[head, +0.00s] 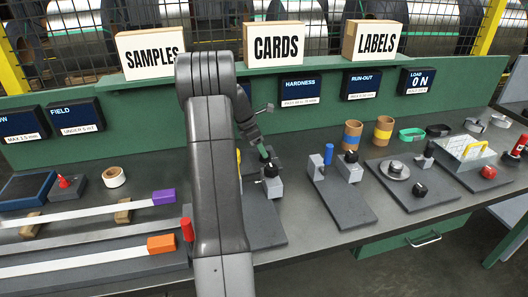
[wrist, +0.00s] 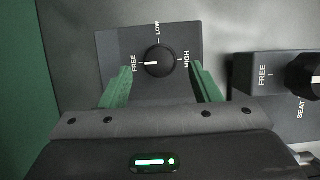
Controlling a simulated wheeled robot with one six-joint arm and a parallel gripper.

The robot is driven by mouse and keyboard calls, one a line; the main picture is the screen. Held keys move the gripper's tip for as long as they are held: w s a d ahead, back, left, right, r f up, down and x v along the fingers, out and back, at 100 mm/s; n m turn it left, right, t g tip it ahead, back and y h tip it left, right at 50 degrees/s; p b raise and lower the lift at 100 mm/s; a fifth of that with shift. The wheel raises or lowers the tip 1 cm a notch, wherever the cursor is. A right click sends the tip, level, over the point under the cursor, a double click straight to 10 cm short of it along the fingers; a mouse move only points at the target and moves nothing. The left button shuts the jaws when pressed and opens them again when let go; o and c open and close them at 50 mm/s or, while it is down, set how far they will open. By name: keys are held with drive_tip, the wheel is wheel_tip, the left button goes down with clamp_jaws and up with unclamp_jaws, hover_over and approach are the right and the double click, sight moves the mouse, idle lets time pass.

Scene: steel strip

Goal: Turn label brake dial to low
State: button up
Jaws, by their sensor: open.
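The brake dial (wrist: 160,61) is a round black knob on a dark square plate, with the words FREE, LOW and HIGH around it. Its white pointer mark faces left, towards FREE; LOW is at the top and HIGH at the right. My gripper (wrist: 161,68) is open, with one green finger on each side of the knob and visible gaps between; it holds nothing. In the head view my gripper (head: 263,150) shows partly beside my arm, low over the bench, and the dial is too small or hidden to read there.
Close to the right in the wrist view is a block (wrist: 268,75) marked FREE and SEAT, with a black knob. In the head view, a grey block with a black knob (head: 272,183) stands just in front of my gripper. A green back panel (head: 225,95) rises behind.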

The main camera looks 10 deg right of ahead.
drive_tip(key=shift+x, duration=1.6)
drive_tip(key=c, duration=1)
